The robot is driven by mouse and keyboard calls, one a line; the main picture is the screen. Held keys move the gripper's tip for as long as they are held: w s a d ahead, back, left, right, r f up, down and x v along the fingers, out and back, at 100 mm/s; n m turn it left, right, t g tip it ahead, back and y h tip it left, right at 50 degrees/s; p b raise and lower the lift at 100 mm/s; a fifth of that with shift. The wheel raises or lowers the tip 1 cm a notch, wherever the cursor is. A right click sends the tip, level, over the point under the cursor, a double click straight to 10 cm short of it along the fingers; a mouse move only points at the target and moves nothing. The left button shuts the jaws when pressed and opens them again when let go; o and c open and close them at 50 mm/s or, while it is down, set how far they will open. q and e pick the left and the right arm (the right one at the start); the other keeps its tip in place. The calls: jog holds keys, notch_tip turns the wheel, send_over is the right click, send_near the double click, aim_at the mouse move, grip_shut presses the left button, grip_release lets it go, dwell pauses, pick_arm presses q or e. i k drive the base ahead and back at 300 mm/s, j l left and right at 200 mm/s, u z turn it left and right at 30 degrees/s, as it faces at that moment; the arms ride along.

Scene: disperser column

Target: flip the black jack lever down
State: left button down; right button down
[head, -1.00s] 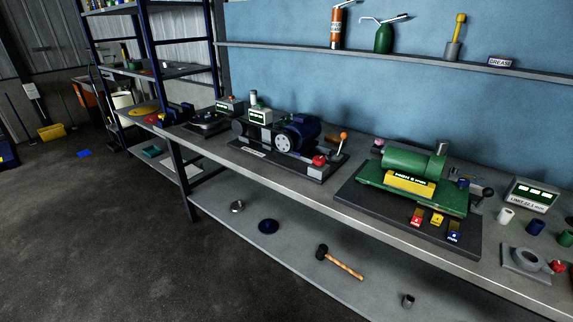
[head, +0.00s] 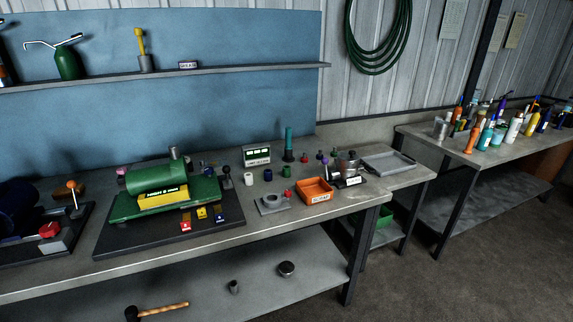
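A green machine (head: 155,178) with a yellow label plate stands on a dark base plate on the workbench, left of centre. At its right end a short lever with a dark ball knob (head: 226,171) stands roughly upright. It looks like the black lever, but I cannot tell for sure that it is the jack lever. Red, yellow and blue tabs sit along the base plate's front. Neither of my grippers is in view.
Another lever with an orange knob (head: 71,185) stands at the left, near a red knob (head: 49,230). Right of the green machine are a grey ring block (head: 272,203), an orange bin (head: 316,191) and a grey tray (head: 388,162). Open floor (head: 450,270) lies at the lower right.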

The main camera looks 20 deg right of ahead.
aim_at(227, 170)
jog(key=z, duration=0.25)
jog(key=i+l, duration=0.1)
jog(key=l, duration=0.35)
jog(key=i+l, duration=0.15)
jog(key=l, duration=0.3)
jog(key=i+l, duration=0.1)
jog(key=l, duration=0.35)
jog(key=i+l+u, duration=0.1)
jog(key=l, duration=0.35)
jog(key=i+l, duration=0.15)
jog(key=l, duration=0.3)
jog(key=i+l, duration=0.1)
jog(key=l, duration=0.35)
